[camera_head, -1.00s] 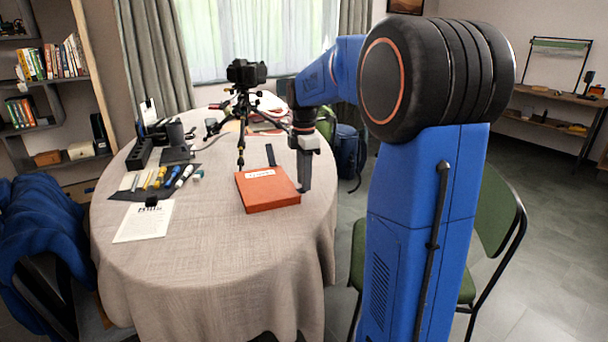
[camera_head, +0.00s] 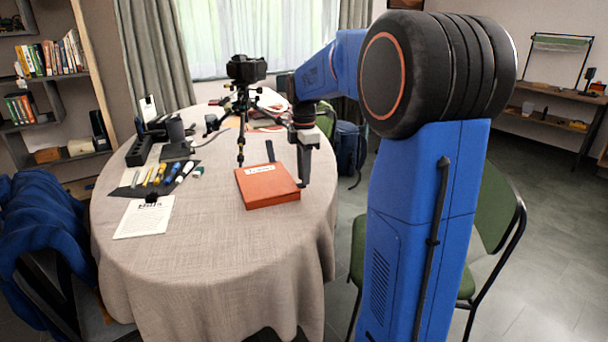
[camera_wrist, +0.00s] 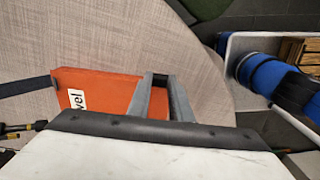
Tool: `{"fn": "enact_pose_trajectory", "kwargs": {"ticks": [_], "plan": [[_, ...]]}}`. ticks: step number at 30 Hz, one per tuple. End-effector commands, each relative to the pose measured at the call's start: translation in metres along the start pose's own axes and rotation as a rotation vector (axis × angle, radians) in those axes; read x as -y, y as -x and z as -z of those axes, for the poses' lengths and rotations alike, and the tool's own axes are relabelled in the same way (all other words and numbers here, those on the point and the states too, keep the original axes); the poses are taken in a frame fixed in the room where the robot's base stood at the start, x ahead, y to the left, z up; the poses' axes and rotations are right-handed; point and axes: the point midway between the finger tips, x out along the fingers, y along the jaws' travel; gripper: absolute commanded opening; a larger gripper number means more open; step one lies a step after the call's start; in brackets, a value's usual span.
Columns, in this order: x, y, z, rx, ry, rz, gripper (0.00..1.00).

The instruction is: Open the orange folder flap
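The orange folder (camera_head: 267,188) lies flat and closed on the table, with a white label near its far edge. My gripper (camera_head: 303,181) points down at the folder's right edge. In the wrist view the folder (camera_wrist: 108,88) shows left of my gripper (camera_wrist: 161,80), and the near finger overlaps its edge. The two grey fingers stand apart with a gap between them, and no folder part is clearly held. I cannot tell whether the fingertips touch the folder. The wrist housing hides the folder's lower part in the wrist view.
A black strap (camera_head: 270,152) lies against the folder's far side. A camera on a small tripod (camera_head: 241,125) stands behind it. Markers (camera_head: 170,174) on a dark mat and a white sheet (camera_head: 144,218) lie at left. The tablecloth (camera_head: 220,260) in front is clear.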

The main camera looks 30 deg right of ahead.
Motion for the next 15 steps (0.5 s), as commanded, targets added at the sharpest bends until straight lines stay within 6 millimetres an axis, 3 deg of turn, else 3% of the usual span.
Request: {"fn": "enact_pose_trajectory", "kwargs": {"ticks": [15], "plan": [[0.0,0.021,0.004,0.0,0.0,-0.002,0.14]]}}
